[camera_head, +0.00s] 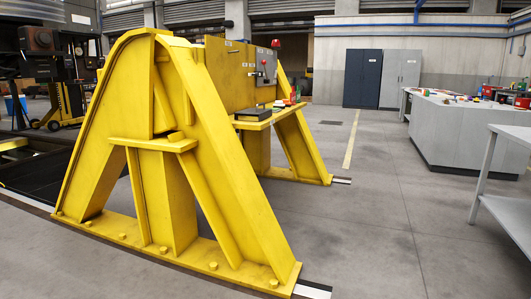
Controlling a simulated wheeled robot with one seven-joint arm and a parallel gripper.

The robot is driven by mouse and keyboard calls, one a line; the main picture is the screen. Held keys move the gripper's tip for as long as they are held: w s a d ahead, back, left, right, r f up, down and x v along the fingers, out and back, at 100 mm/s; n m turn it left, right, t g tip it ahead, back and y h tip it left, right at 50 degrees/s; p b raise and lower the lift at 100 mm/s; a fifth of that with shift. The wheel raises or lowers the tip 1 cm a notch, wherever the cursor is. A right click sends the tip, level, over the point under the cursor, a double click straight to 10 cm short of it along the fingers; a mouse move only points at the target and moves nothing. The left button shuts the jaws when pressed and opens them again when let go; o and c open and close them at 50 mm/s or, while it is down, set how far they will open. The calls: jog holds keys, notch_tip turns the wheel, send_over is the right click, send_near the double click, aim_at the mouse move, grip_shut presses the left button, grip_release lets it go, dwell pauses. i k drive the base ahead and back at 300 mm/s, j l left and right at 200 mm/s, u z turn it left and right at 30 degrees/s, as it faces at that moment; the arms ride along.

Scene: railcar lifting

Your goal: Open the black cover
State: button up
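A flat black box-like thing (253,114) lies on a yellow shelf (262,125) on the right side of the large yellow lifting frame (165,150). It may be the black cover; its top looks flat and closed, but it is too small to be certain. A grey control box (266,67) with a dark lever or switch is mounted on the yellow panel above the shelf. My gripper is not in view.
Small red and green items (292,100) sit beside the black thing. The yellow frame's wide foot (180,255) stands in front. Open grey floor (370,210) lies to the right, before a grey workbench (470,135) and a metal table (512,205). Cabinets (382,78) stand behind.

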aim_at(263, 113)
jog(key=i+u, duration=0.1)
jog(key=i, duration=0.45)
jog(key=i+l+u, duration=0.1)
jog(key=i, duration=0.5)
jog(key=i+l, duration=0.4)
jog(key=l, duration=0.15)
jog(key=i+l, duration=0.85)
jog(key=l, duration=0.25)
